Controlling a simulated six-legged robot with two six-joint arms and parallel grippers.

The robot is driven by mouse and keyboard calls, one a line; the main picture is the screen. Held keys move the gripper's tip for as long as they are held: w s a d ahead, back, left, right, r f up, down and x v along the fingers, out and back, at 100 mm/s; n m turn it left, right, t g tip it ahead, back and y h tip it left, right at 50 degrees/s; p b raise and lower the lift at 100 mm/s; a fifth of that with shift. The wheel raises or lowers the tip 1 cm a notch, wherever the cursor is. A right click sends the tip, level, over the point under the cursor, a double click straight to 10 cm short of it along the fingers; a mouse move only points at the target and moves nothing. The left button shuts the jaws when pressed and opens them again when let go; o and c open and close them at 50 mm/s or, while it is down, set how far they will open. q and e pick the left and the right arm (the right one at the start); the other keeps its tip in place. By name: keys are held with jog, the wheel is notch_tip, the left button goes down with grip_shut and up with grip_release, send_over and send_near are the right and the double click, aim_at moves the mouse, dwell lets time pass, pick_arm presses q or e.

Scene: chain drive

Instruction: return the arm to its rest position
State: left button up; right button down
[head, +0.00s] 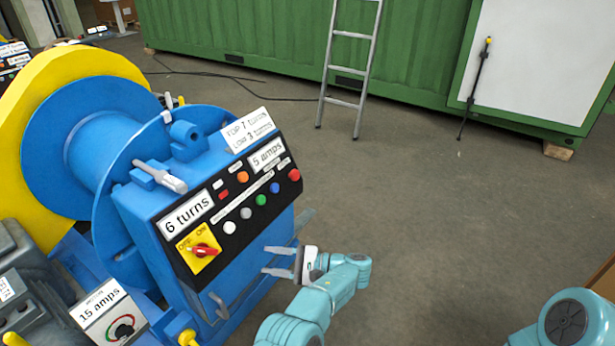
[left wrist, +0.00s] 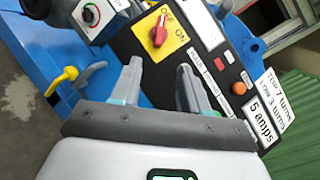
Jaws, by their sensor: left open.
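My left gripper (head: 264,261) is in the head view, in front of the right-hand side of the blue machine (head: 260,290). Its two fingers are apart with nothing between them, and they point left towards the machine. In the left wrist view the open fingers (left wrist: 160,80) point at the black control panel (left wrist: 135,35) with its red switch (left wrist: 159,32) on a yellow plate. I cannot tell if the fingertips touch the machine. My left arm (head: 325,300) is teal and comes up from the bottom edge. Part of my right arm (head: 565,322) shows bottom right; its gripper is out of view.
The machine carries a large blue drum (head: 85,135) with a yellow rim. A grey lever (head: 160,177) sticks out above the panel. A grey ladder (head: 350,65) leans on a green container (head: 240,30) behind. The floor right of the machine is clear.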

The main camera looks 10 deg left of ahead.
pick_arm(q)
jog(key=s+a+f+m+h+p, duration=0.1)
jog(key=s+f+m+h+p, duration=0.1)
jog(key=f+h, duration=0.35)
jog(key=s+a+f+m+h+p, duration=0.1)
jog(key=f+m+h+p, duration=0.15)
jog(key=f, duration=0.65)
jog(key=s+d+f+n+g+h, duration=0.2)
jog(key=s+d+f+h, duration=0.15)
jog(key=s+h, duration=0.45)
jog(key=s+d+r+n+t+h+p, duration=0.1)
jog(key=s+d+r+n+h+p, duration=0.1)
jog(key=s+r+n, duration=0.3)
jog(key=s+d+r+n+t+h+p, duration=0.2)
jog(key=s+r+n, duration=0.4)
jog(key=s, duration=0.8)
jog(key=n+h+p, duration=0.1)
jog(key=n+h, duration=0.1)
jog(key=n, duration=0.1)
jog(key=shift+d, duration=0.35)
jog(key=shift+s, duration=0.1)
